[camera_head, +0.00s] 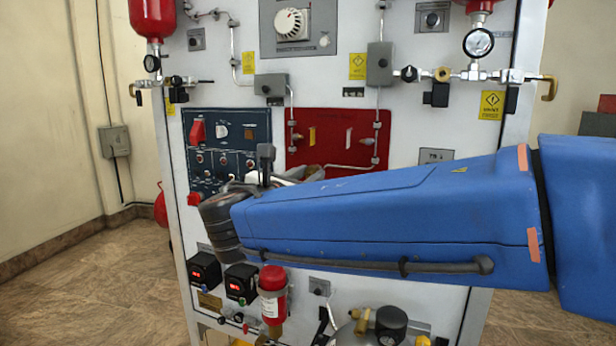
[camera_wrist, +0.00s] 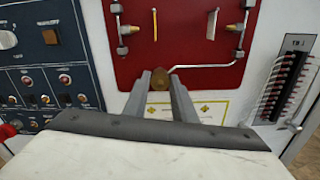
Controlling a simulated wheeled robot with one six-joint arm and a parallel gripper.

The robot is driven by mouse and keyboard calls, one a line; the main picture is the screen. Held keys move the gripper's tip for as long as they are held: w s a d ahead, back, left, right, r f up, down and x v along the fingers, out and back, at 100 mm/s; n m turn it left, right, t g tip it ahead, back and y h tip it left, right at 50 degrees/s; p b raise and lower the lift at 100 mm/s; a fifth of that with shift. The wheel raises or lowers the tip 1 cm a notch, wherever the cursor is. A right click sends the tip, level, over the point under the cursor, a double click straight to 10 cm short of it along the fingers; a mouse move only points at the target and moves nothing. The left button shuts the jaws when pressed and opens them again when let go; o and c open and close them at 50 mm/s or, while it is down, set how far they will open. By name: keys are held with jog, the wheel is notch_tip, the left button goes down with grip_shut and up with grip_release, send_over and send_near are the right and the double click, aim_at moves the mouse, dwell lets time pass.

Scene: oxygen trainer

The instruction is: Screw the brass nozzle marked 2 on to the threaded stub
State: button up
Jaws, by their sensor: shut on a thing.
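My gripper (camera_wrist: 160,88) is shut on a small round brass piece, which looks like the brass nozzle (camera_wrist: 160,77), held between the two grey fingertips. The mark 2 cannot be read. In the wrist view the nozzle appears in front of the lower part of the red panel (camera_wrist: 200,62). I cannot tell whether it touches the panel. No threaded stub can be made out; it may be hidden behind the nozzle. In the head view my blue arm covers the fingertips and nozzle, below the red panel (camera_head: 338,125).
The red panel carries thin pipes, small valves and yellow and white levers (camera_wrist: 155,25). A dark blue switch panel (camera_head: 228,150) is to its left. A terminal strip (camera_wrist: 283,85) is to its right. A red cylinder (camera_head: 272,300) and black gauge boxes (camera_head: 241,283) sit below my arm.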

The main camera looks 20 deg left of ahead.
jog(key=shift+m, duration=0.7)
jog(key=shift+m, duration=1.7)
jog(key=shift+f+m, duration=0.1)
jog(key=shift+m, duration=1.6)
jog(key=shift+m, duration=1.8)
